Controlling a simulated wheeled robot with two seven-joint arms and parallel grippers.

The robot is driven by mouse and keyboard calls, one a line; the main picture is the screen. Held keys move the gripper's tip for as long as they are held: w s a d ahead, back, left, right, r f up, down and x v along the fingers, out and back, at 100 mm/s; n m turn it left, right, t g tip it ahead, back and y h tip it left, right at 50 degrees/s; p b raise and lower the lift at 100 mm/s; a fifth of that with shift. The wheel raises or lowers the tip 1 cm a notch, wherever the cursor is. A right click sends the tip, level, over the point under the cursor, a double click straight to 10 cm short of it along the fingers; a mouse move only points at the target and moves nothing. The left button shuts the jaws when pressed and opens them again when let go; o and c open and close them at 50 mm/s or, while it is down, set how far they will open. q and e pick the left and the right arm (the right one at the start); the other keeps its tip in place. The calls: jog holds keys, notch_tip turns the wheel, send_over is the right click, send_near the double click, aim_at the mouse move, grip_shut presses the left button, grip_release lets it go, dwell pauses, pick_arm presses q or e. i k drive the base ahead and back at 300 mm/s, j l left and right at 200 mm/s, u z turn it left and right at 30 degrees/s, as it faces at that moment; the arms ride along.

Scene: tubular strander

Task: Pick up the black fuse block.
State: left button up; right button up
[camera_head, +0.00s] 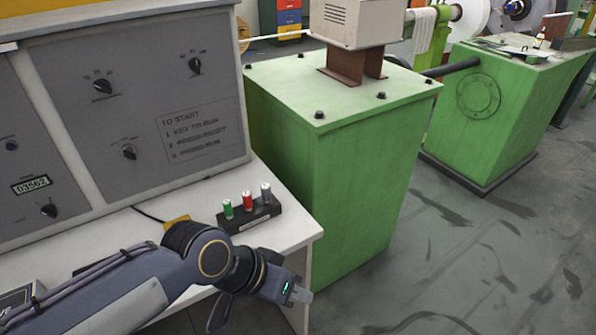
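The black fuse block (262,214) sits on the white bench top (283,238) near its right end. A green fuse (228,209), a red fuse (248,201) and a grey fuse (266,193) stand upright in a row on it. My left arm comes in from the lower left, and my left gripper (298,294) is below and to the right of the block in the picture, apart from it. The gripper is small and seen side-on, so its opening cannot be made out. My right gripper is not in view.
A grey control panel (140,90) with knobs rises behind the bench. A yellow object (177,222) lies left of the block, partly hidden by my arm. A large green machine base (350,170) stands right of the bench. Grey floor (470,260) is open at the right.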

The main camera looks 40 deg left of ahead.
aim_at(241, 221)
jog(key=i+u, duration=0.45)
jog(key=i+l+u, duration=0.25)
jog(key=u, duration=0.15)
jog(key=i+l+u, duration=0.45)
jog(key=j+u, duration=0.1)
jog(key=u, duration=2.5)
